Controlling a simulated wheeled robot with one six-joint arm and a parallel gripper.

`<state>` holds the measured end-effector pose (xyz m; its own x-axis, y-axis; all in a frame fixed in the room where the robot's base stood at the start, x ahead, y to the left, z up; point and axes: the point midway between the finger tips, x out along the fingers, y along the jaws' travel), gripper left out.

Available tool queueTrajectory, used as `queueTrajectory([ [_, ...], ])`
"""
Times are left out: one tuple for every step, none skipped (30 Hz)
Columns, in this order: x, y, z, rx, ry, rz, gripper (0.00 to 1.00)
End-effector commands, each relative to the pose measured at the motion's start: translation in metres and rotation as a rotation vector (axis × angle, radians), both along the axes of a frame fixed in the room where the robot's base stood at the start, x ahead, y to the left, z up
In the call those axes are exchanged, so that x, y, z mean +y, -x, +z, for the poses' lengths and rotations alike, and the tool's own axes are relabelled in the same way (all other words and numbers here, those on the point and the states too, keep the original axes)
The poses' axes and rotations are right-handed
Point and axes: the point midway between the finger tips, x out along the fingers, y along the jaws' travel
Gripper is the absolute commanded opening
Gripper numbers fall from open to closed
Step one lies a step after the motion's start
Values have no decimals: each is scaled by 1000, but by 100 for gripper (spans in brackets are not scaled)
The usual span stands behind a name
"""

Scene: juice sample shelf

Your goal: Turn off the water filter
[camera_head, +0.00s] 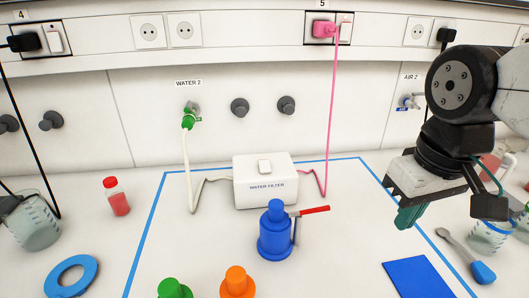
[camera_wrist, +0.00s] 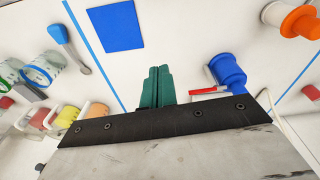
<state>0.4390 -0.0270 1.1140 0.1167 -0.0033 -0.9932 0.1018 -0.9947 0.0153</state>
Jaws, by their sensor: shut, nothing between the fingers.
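The water filter (camera_head: 265,187) is a white box with its name on the front and a small white switch (camera_head: 264,166) on top. A pink cord (camera_head: 329,120) runs from its right side up to a pink plug (camera_head: 324,29) in wall socket 5. A white switch (camera_head: 345,28) sits beside that plug. A pale hose (camera_head: 188,165) links the filter's left side to the green tap (camera_head: 189,117) under the WATER 2 label. My gripper (camera_head: 409,216) is shut and empty, right of the filter and apart from it. Its green fingers (camera_wrist: 156,87) are together in the wrist view.
A blue bottle with a red handle (camera_head: 275,235) stands in front of the filter. Green (camera_head: 173,289) and orange (camera_head: 238,284) items are at the front. A blue square (camera_head: 424,278), spoon (camera_head: 467,255) and beakers (camera_head: 490,237) are on the right. A red bottle (camera_head: 116,197) stands left.

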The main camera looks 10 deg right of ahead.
Motion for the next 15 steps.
queueTrajectory([
  [5, -17, 10, 2, 8, 72, 0],
  [8, -28, 17, 3, 14, 125, 0],
  [13, -44, 26, 3, 23, 206, 0],
  [18, -59, 33, 3, 31, 273, 0],
  [24, -74, 40, 2, 40, 343, 0],
  [33, -94, 48, 1, 52, 441, 0],
  [40, -110, 54, 1, 61, 514, 0],
  [48, -126, 59, 0, 70, 589, 0],
  [60, -147, 65, -1, 82, 686, 0],
  [69, -162, 68, -2, 92, 758, 0],
  [78, -177, 71, -3, 101, 830, 0],
  [91, -196, 74, -4, 112, 921, 0],
  [101, -209, 75, -5, 120, 986, 0],
  [111, -221, 76, -6, 128, 1048, 0],
  [123, -236, 76, -8, 138, 1125, 0],
])
